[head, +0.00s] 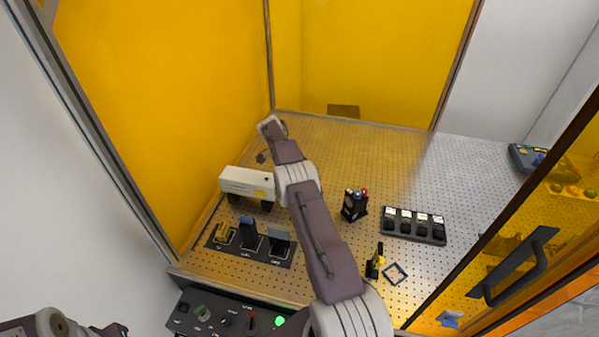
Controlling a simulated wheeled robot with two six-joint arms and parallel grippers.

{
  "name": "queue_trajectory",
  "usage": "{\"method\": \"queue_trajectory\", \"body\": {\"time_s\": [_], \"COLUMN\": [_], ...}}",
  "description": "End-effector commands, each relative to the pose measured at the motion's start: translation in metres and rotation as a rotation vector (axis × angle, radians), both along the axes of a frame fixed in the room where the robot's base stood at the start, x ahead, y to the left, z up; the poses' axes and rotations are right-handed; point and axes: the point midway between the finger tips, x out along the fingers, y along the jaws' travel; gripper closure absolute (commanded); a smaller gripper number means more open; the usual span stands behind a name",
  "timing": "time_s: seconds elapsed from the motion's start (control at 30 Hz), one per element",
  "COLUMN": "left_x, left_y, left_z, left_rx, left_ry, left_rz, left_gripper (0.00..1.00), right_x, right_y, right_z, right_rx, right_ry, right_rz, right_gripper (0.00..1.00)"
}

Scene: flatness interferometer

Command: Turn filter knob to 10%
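A white laser-like box (247,182) and a black plate with several mounts (268,251) stand at left. Amber panels enclose the table.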

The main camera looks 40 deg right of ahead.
Motion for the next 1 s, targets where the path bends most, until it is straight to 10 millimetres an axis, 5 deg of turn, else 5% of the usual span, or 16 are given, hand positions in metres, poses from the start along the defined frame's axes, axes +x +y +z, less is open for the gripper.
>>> {"method": "queue_trajectory", "body": {"time_s": [0.67, 0.7, 0.77, 1.0], "left_x": [0.0000, 0.0000, 0.0000, 0.0000], "left_y": [0.0000, 0.0000, 0.0000, 0.0000], "left_z": [0.0052, 0.0052, 0.0052, 0.0052], "left_rx": [0.000, 0.000, 0.000, 0.000], "left_ry": [0.000, 0.000, 0.000, 0.000], "left_rz": [0.000, 0.000, 0.000, 0.000], "left_gripper": [0.64, 0.64, 0.64, 0.64], "right_x": [0.0005, 0.0005, 0.0005, 0.0005], "right_y": [0.0008, 0.0008, 0.0008, 0.0004], "right_z": [-0.0004, -0.0004, -0.0004, -0.0002], "right_rx": [0.002, 0.002, 0.002, 0.001], "right_ry": [0.000, 0.000, 0.000, 0.000], "right_rz": [-0.028, -0.028, -0.028, -0.028], "right_gripper": [1.00, 0.74, 0.57, 0.55]}}
